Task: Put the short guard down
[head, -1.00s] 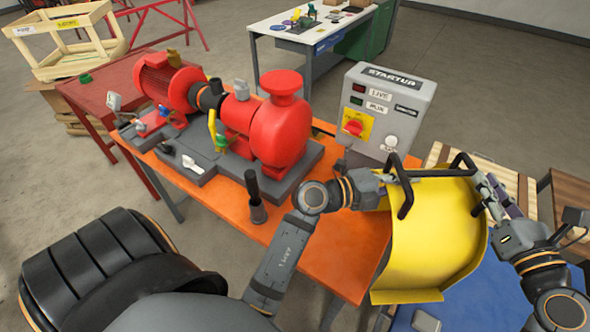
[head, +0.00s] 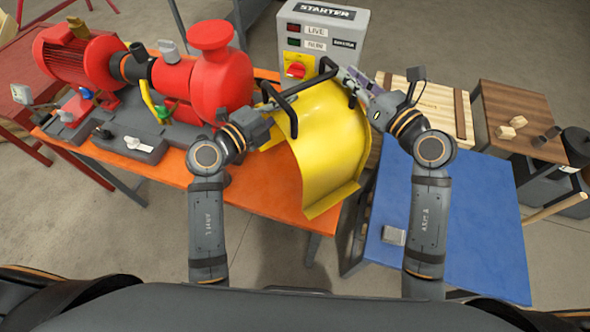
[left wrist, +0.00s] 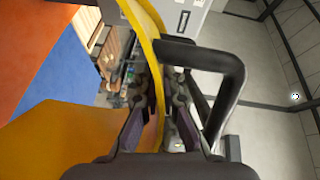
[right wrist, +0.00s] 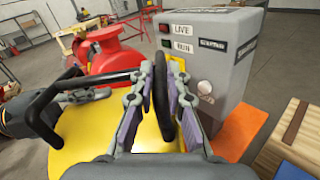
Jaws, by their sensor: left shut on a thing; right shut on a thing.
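The short guard (head: 335,150) is a curved yellow sheet with two black handles. It hangs tilted between my two grippers, in front of the starter box and over the right end of the orange bench. My left gripper (head: 270,112) is shut on the guard at its left black handle; in the left wrist view (left wrist: 165,95) the fingers close by the yellow edge and the handle. My right gripper (head: 358,85) is shut on the right black handle, which shows between the fingers in the right wrist view (right wrist: 163,85). The guard's underside is hidden in the head view.
The orange bench (head: 240,190) carries the red pump (head: 215,80) and the starter box (head: 320,30). A blue table (head: 470,220) with a small grey block (head: 394,235) is mostly clear at right. Behind it are a pale wooden crate (head: 430,105) and a brown board (head: 520,110).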

